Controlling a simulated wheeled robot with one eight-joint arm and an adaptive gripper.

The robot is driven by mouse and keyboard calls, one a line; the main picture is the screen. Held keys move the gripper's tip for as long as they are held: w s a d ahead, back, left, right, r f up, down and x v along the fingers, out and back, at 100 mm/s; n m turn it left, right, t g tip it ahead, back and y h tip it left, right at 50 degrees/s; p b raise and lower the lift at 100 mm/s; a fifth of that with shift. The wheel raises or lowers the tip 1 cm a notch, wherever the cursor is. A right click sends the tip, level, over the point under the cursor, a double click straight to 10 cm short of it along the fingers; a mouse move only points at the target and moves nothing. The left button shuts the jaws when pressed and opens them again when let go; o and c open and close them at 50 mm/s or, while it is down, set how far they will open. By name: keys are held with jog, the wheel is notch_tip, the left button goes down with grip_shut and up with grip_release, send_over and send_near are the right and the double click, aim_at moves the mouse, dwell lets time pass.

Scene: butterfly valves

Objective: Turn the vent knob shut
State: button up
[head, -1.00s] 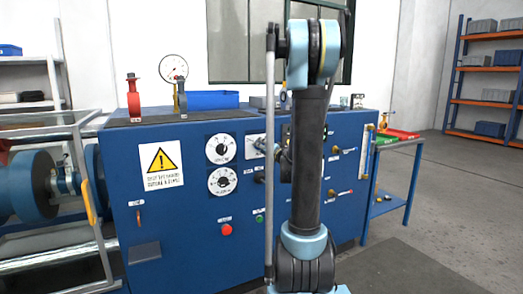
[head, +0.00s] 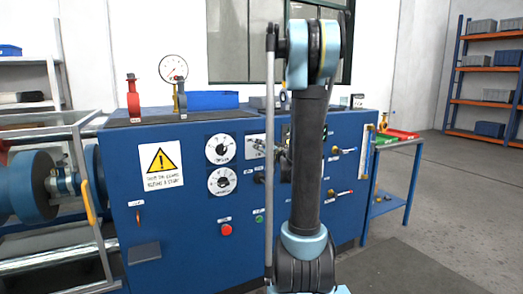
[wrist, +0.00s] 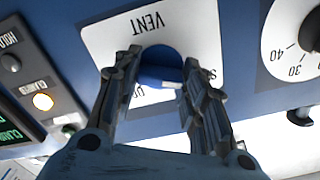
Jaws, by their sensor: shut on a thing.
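The vent knob (wrist: 160,68) is a blue round knob on a white plate (wrist: 95,38) marked VENT, which reads upside down in the wrist view. My gripper (wrist: 162,75) has one dark finger on each side of the knob and is shut on it. The lower lettering on the plate is partly hidden by the fingers and knob, so I cannot read the knob's setting. In the head view, the white vent plate (head: 251,147) shows only in part beside my arm, and the knob cannot be made out there.
A dial (wrist: 305,40) sits right of the plate in the wrist view, and a panel with a lit button (wrist: 43,102) at left. The blue cabinet (head: 190,240) carries gauges, a red button (head: 226,230) and levers. A side table (head: 405,140) stands right.

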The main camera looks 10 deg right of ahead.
jog(key=shift+w+d, duration=0.1)
jog(key=shift+d, duration=0.05)
jog(key=o, duration=1)
jog(key=shift+o, duration=0.3)
jog(key=shift+s+d+f, duration=0.1)
jog(key=shift+s+d, duration=0.05)
jog(key=shift+s, duration=0.3)
jog(key=v, duration=1.1)
jog(key=s+a+f+n+g+y, duration=0.1)
jog(key=s+a+f+n+g, duration=0.1)
jog(key=s+a+f+g, duration=0.35)
jog(key=s+a+f+n+g, duration=0.2)
jog(key=s+a+f+g, duration=0.15)
jog(key=s+a, duration=0.45)
jog(key=s+d+f+g+h, duration=0.2)
jog(key=s+d+f, duration=0.1)
jog(key=s, duration=0.3)
jog(key=s+d+f+m+g+h, duration=0.1)
jog(key=s+d+f+g+h, duration=0.1)
jog(key=s, duration=0.5)
jog(key=s+d+f+g+h, duration=0.2)
jog(key=s+d+f, duration=0.2)
jog(key=s, duration=0.2)
jog(key=shift+s+d+f+m+h, duration=0.2)
jog(key=shift+s+m+h, duration=0.1)
jog(key=shift+s, duration=0.05)
